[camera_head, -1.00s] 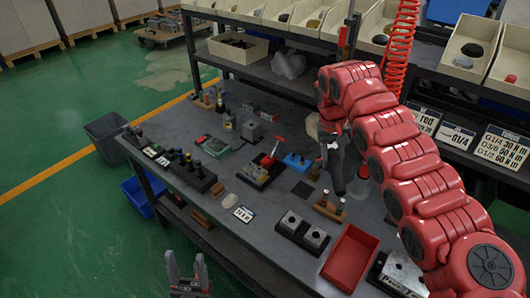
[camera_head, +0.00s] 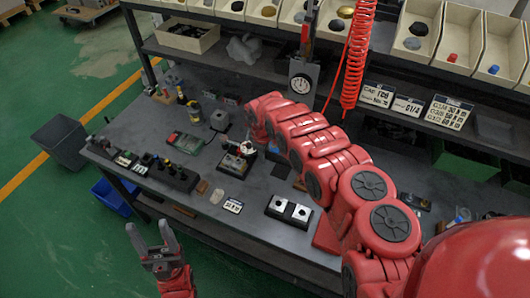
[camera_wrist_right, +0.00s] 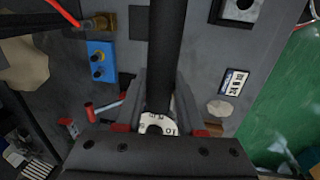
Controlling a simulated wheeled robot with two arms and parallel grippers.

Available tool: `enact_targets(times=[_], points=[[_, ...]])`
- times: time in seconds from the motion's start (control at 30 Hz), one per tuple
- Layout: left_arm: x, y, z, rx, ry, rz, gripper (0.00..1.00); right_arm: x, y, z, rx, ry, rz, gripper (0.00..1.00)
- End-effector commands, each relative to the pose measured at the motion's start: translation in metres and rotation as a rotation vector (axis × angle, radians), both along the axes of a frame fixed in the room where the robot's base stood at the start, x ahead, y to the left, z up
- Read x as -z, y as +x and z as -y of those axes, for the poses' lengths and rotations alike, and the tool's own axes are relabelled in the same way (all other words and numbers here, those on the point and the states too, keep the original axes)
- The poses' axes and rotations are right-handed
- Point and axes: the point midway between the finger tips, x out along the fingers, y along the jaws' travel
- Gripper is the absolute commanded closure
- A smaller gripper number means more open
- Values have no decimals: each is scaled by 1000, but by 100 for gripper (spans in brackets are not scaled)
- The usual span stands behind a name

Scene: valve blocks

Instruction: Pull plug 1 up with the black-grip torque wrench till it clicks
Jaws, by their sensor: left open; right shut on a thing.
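My right gripper (camera_wrist_right: 159,78) is shut on the black grip (camera_wrist_right: 161,40) of the torque wrench, a long dark bar running up between its fingers in the right wrist view. In the head view my red right arm covers this gripper and most of the wrench. A valve block (camera_head: 233,165) with pale and red parts on top stands at the arm's far end. I cannot tell whether the wrench touches it. A white lettered ring (camera_wrist_right: 158,124) shows below the bar in the wrist view. Plug 1 cannot be made out. My left gripper (camera_head: 148,227) is open and empty, in front of the bench.
A dark row of fittings (camera_head: 165,172) lies along the bench's left front. A block with two round holes (camera_head: 289,211) and a white label (camera_head: 233,205) lie near the front edge. A green device (camera_head: 186,143) and a blue block (camera_wrist_right: 101,62) are nearby.

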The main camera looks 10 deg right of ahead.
Motion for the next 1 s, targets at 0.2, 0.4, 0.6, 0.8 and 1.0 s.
enact_targets(times=[0.2, 0.4, 0.6, 0.8, 1.0], points=[[-1, 0, 0, 0, 0, 0, 42, -2, 0, 2, -1, -1, 4, 100], [15, 0, 0, 0, 0, 0, 42, 16, 0, 1, -2, 0, 5, 100], [32, 0, 0, 0, 0, 0, 42, 36, 0, 2, -2, -1, 4, 100], [41, 0, 0, 0, 0, 0, 42, 47, 0, 2, -2, 0, 5, 100], [41, 0, 0, 0, 0, 0, 42, 46, 0, 2, -2, 0, 5, 100]])
